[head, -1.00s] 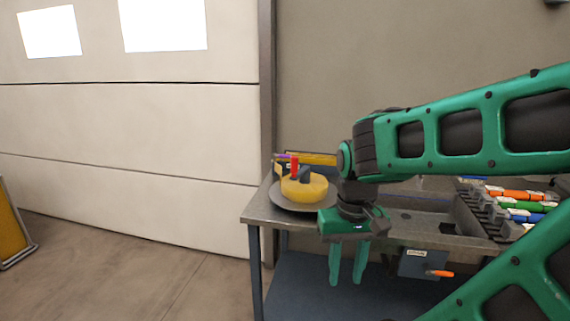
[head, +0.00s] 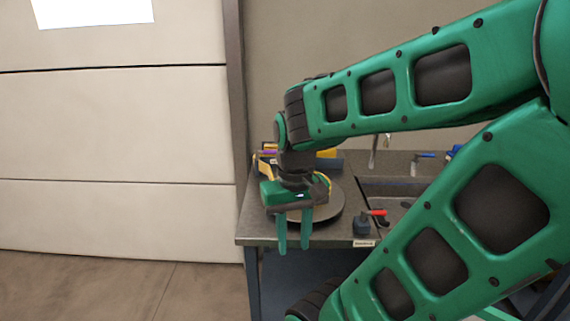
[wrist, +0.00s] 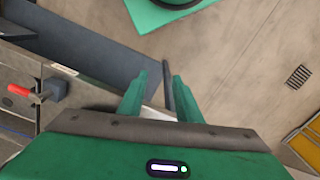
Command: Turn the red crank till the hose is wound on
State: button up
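A grey round plate (head: 333,211) with a yellow reel (head: 324,182) on it stands at the left end of the bench. My gripper and wrist cover most of the reel in the head view. The upright red crank handle is hidden there now. My gripper (head: 293,237) hangs with its fingers down in front of the plate. It also shows in the wrist view (wrist: 160,95), with its two fingers apart and nothing between them. The fingers are by the bench's front edge, and I cannot tell the exact gap to the reel.
A dark block (head: 362,226) with a red lever (head: 374,212) sits at the bench's front edge, right of my gripper. The grey bench (head: 256,225) holds other tools farther right. A yellow panel (wrist: 306,143) stands at the wrist view's right edge.

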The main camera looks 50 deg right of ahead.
jog(key=shift+o, duration=1)
jog(key=shift+s+d+r, duration=0.1)
jog(key=shift+s+r, duration=0.1)
jog(key=shift+s, duration=0.1)
jog(key=w+d+r+m, duration=0.4)
jog(key=d+r+m, duration=0.1)
jog(key=m, duration=0.2)
jog(key=w+d+r+m, duration=0.4)
jog(key=d+r+m, duration=0.2)
jog(key=m, duration=0.2)
jog(key=w+d+r+m, duration=0.5)
jog(key=r+m, duration=0.1)
jog(key=m, duration=0.1)
jog(key=shift+w+d+r, duration=0.1)
jog(key=shift+d+r, duration=0.1)
notch_tip(320, 180, down, 11)
jog(key=shift+r, duration=0.15)
jog(key=shift+c, duration=0.3)
jog(key=shift+m, duration=0.3)
grip_shut()
